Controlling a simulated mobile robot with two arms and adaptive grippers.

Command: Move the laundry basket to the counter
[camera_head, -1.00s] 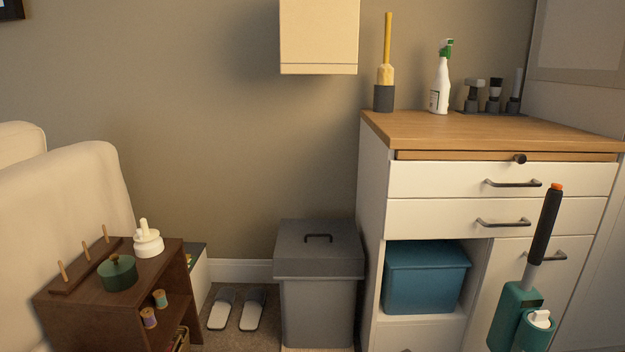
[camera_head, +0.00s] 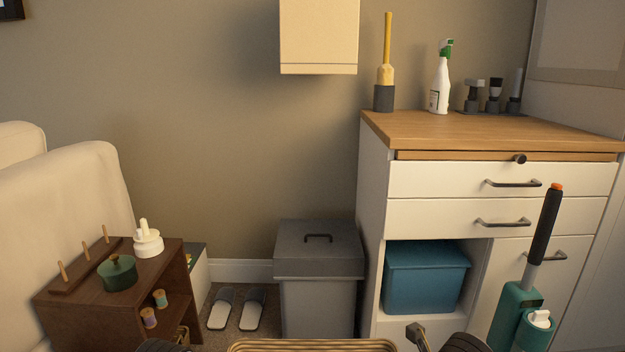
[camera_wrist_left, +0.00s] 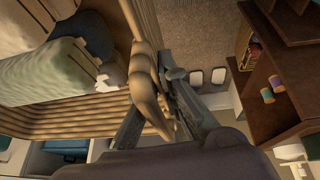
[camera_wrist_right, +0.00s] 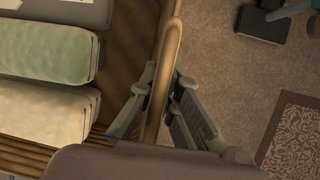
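The laundry basket is wicker; its rim (camera_head: 312,346) shows at the bottom edge of the head view, and its body is below the picture. Folded cloths, pale green (camera_wrist_right: 45,50) and cream (camera_wrist_right: 45,110), lie inside it. My left gripper (camera_wrist_left: 165,100) is shut on one looped handle (camera_wrist_left: 147,75) of the basket. My right gripper (camera_wrist_right: 158,100) is shut on the opposite handle (camera_wrist_right: 171,50). The counter (camera_head: 470,132) is a wooden top on a white cabinet, to the right and beyond the basket.
On the counter stand a yellow-handled brush (camera_head: 386,75), a spray bottle (camera_head: 440,80) and a dark rack (camera_head: 492,105); its front is clear. A teal upright cleaner (camera_head: 520,310) stands before the cabinet. A grey bin (camera_head: 318,270) and brown shelf (camera_head: 90,320) are nearby.

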